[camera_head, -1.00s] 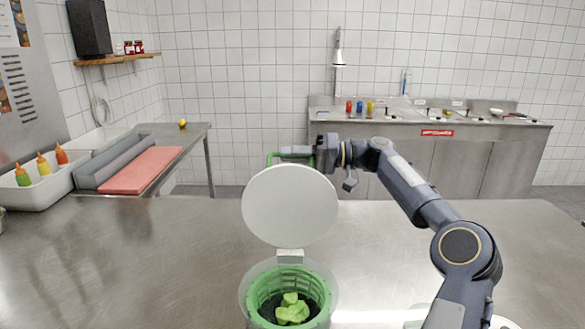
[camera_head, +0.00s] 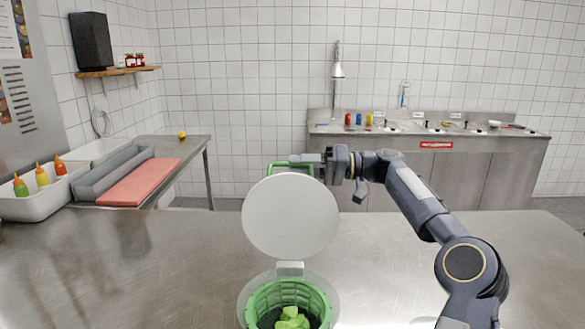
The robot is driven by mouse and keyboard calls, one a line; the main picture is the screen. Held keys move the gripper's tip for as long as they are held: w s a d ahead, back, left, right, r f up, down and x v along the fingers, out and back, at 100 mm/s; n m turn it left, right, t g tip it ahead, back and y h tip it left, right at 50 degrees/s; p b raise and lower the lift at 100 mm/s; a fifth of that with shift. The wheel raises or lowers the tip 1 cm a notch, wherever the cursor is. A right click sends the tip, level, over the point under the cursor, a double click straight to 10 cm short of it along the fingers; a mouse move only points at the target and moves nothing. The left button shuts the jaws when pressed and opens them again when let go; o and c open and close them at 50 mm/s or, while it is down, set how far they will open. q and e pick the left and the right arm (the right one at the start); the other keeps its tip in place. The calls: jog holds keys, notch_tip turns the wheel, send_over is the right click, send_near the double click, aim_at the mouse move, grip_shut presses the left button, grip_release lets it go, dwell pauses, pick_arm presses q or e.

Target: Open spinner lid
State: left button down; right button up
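The salad spinner (camera_head: 262,312) stands on the steel table at the bottom middle. Its round white lid (camera_head: 290,215) is tipped up on its hinge, nearly upright, above the opening. The green basket (camera_head: 256,306) shows inside with green leaves (camera_head: 291,319) in it. A green handle (camera_head: 274,164) sticks out above the lid's top edge. My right gripper (camera_head: 304,158) is at this handle, behind the lid's upper edge, its fingers lying across it. The lid and handle hide part of the fingers, so their grip is unclear. My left gripper is not in view.
The steel table (camera_head: 130,270) is clear left of the spinner. A white bin (camera_head: 40,203) with sauce bottles and a red board (camera_head: 140,182) sit at the left. A sink counter (camera_head: 480,135) stands at the back right.

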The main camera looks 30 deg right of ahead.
jog(key=v, duration=0.5)
jog(key=shift+s+d, duration=0.15)
jog(key=shift+d, duration=0.25)
jog(key=p+v, duration=0.4)
jog(key=v, duration=0.5)
jog(key=shift+p, duration=0.3)
dwell(0.3)
jog(key=shift+d, duration=0.1)
dwell(0.5)
